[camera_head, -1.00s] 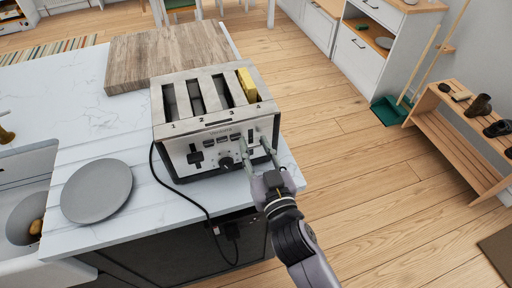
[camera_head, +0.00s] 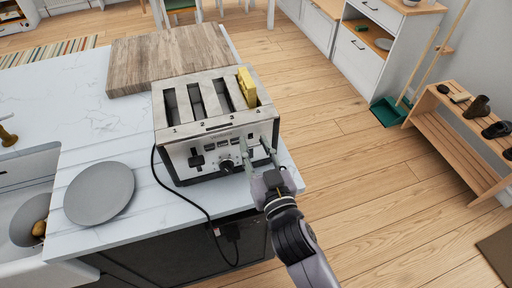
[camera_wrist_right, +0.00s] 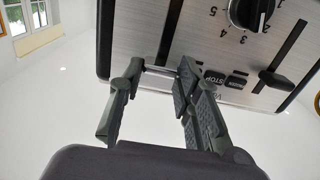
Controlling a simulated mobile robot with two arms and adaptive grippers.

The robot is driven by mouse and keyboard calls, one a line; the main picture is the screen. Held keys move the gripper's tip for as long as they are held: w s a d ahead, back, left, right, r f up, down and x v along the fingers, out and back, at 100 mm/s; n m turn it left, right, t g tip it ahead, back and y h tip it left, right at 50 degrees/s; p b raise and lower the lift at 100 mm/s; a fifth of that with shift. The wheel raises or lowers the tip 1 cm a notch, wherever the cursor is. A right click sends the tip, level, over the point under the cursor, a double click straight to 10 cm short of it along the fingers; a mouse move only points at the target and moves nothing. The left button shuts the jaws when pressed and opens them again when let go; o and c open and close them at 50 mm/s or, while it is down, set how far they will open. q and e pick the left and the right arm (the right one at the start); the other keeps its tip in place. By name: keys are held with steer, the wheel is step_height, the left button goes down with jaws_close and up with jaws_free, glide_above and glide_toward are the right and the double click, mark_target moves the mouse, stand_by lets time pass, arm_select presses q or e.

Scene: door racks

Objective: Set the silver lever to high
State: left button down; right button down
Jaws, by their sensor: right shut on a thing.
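A silver toaster (camera_head: 212,120) with several slots stands at the right edge of the counter. Its front carries a black lever (camera_head: 197,160), a round knob (camera_head: 227,166) and small buttons. My right gripper (camera_head: 258,155) reaches the right part of this front panel. In the right wrist view my right gripper (camera_wrist_right: 155,85) is shut on the silver lever (camera_wrist_right: 160,71), a thin bar between its fingers. The bar sits by the end of its dark slot on the button side, near the panel's upper edge. The fingers hide part of it. My left gripper is out of view.
A yellow slice (camera_head: 246,86) stands in the toaster's right slot. A grey plate (camera_head: 99,192) lies on the counter left of the toaster, and a wooden board (camera_head: 170,58) lies behind it. The black cord (camera_head: 181,197) hangs over the counter's front edge.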

steer(key=shift+r, duration=0.6)
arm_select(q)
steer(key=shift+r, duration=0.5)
arm_select(e)
steer(key=shift+w, duration=0.1)
steer(key=c, duration=1.2)
jaws_free()
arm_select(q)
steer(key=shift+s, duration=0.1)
arm_select(e)
steer(key=shift+o, duration=0.2)
steer(key=shift+s+f, duration=0.1)
steer(key=shift+s, duration=0.1)
steer(key=v, duration=1.1)
steer(key=shift+s, duration=0.35)
steer(key=shift+d, duration=0.15)
